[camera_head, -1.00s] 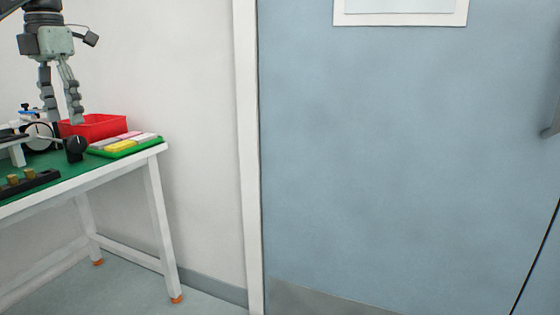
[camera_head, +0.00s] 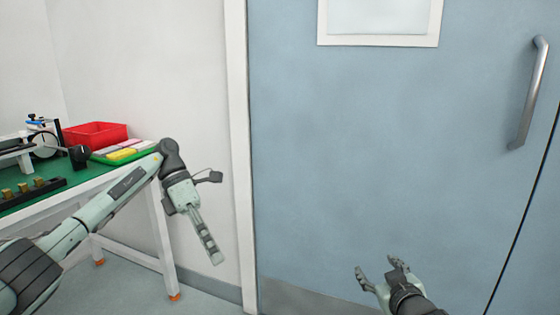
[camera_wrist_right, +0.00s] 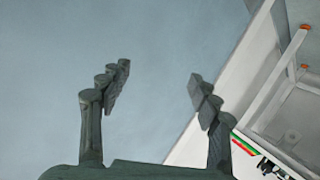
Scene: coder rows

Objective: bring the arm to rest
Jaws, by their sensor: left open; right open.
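My left gripper (camera_head: 208,240) hangs pointing down, clear of the table's right end, in front of the white wall. It holds nothing that I can see; its fingers overlap in the head view. My right gripper (camera_head: 378,272) is open and empty at the bottom of the head view, in front of the blue door.
A white table (camera_head: 160,225) with a green top stands at the left. The blue door (camera_head: 370,150) has a metal handle (camera_head: 530,95).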

